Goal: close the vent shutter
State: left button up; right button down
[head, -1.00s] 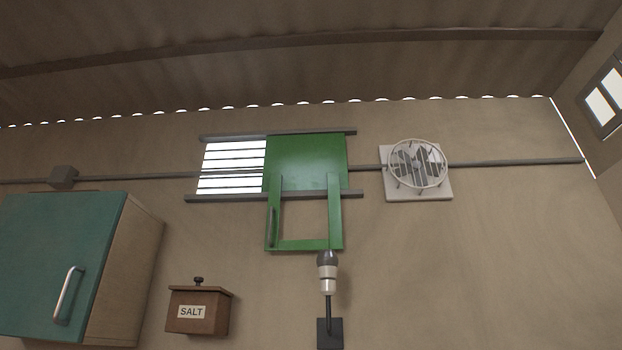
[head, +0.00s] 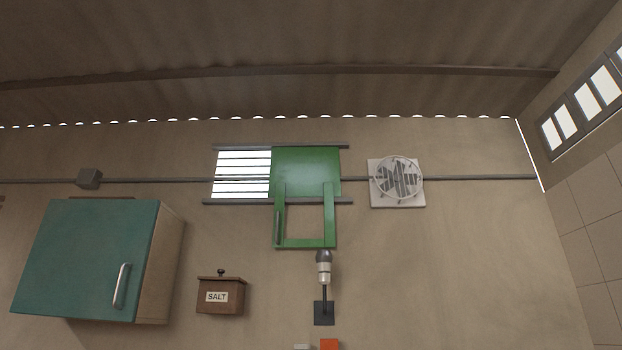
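The green vent shutter (head: 306,170) sits between two grey horizontal rails on the wall, in the head view. It covers the right part of the rail span. The slatted vent opening (head: 243,174) is uncovered on the left, with bright light between its bars. A green frame (head: 330,225) hangs down from the shutter, with a handle (head: 278,226) on its left side. Neither of my grippers is in view.
A lamp bulb on a dark bracket (head: 324,312) is just below the green frame. A wooden salt box (head: 221,296) and a teal cabinet (head: 87,262) are lower left. A round caged fan (head: 398,178) is to the right. An orange object (head: 329,344) shows at the bottom edge.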

aim_at(294, 171)
jog(key=k+j, duration=0.1)
jog(key=k, duration=0.25)
jog(key=i, duration=0.6)
jog(key=i+z, duration=0.4)
jog(key=i+j+z, duration=0.2)
jog(key=z, duration=0.15)
jog(key=i, duration=0.1)
